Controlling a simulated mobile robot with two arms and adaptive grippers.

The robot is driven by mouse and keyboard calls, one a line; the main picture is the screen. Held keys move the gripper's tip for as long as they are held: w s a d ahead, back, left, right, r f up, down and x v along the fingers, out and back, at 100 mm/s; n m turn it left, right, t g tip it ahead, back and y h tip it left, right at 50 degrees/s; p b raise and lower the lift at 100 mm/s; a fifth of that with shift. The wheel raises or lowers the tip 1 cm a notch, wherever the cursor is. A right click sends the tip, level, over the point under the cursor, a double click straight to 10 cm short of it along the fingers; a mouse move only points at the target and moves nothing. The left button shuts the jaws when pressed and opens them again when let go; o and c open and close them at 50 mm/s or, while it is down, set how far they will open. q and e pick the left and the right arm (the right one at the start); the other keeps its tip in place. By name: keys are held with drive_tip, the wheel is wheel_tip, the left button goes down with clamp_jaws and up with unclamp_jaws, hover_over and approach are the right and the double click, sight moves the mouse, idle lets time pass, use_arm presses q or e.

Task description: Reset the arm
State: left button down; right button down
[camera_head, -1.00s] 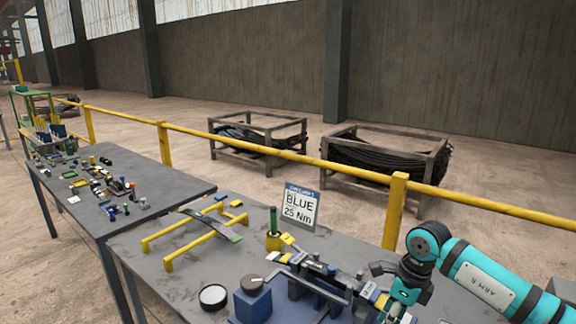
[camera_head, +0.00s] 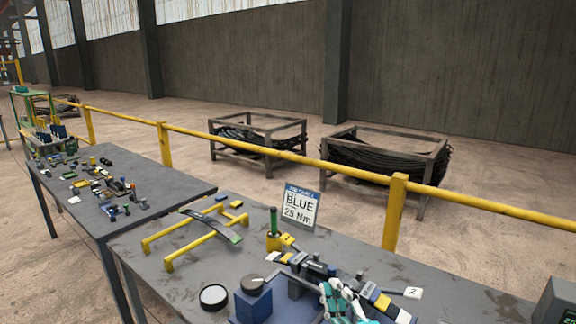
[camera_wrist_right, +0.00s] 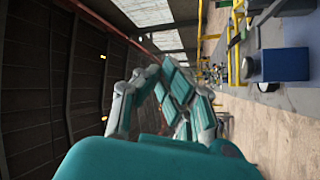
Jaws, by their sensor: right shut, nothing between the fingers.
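My right gripper (camera_head: 338,298) shows at the bottom edge of the head view, its white and teal fingers in front of the blue fixture on the near bench (camera_head: 480,300). In the right wrist view the gripper (camera_wrist_right: 160,80) is shut with nothing held between its fingers. That view is turned on its side. The right arm's links are out of the head view. My left gripper is in neither view.
A blue box with a dark knob (camera_head: 254,300), a round dial (camera_head: 214,297), a yellow stand (camera_head: 190,249) and a BLUE 25 Nm sign (camera_head: 299,207) stand on the near bench. A second bench (camera_head: 160,193) with small parts is left. A yellow rail (camera_head: 300,157) runs behind.

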drive_tip(key=s+d+f+m+g+h, duration=0.3)
drive_tip(key=s+d+f+m+h, duration=0.15)
drive_tip(key=f, duration=0.35)
drive_tip(key=s+d+f+m+g+h, duration=0.3)
drive_tip(key=s+d+f+m+g, duration=0.15)
drive_tip(key=f+m, duration=0.2)
drive_tip(key=s+f+g, duration=0.1)
drive_tip(key=s+f, duration=0.1)
drive_tip(key=s, duration=0.1)
drive_tip(key=s+d+f+m+g, duration=0.1)
drive_tip(key=s+f, duration=0.2)
drive_tip(key=s+d+f+m+g, duration=0.1)
drive_tip(key=s+f+g, duration=0.1)
drive_tip(key=s, duration=0.1)
drive_tip(key=shift+s+d+f, duration=0.1)
drive_tip(key=shift+d+f, duration=0.15)
drive_tip(key=shift+f, duration=0.05)
drive_tip(key=s+f+m+g, duration=0.2)
drive_tip(key=s+f+g, duration=0.15)
drive_tip(key=s, duration=0.65)
wheel_tip(320, 180, down, 29)
drive_tip(key=s+g+b, duration=0.1)
drive_tip(key=s+g, duration=0.1)
drive_tip(key=s+d+f+g+b, duration=0.1)
drive_tip(key=s+d+f, duration=0.2)
drive_tip(key=s+f, duration=1.2)
drive_tip(key=shift+s+f+n, duration=0.15)
drive_tip(key=shift+s+n, duration=0.25)
drive_tip(key=shift+s, duration=0.1)
drive_tip(key=shift+y, duration=0.25)
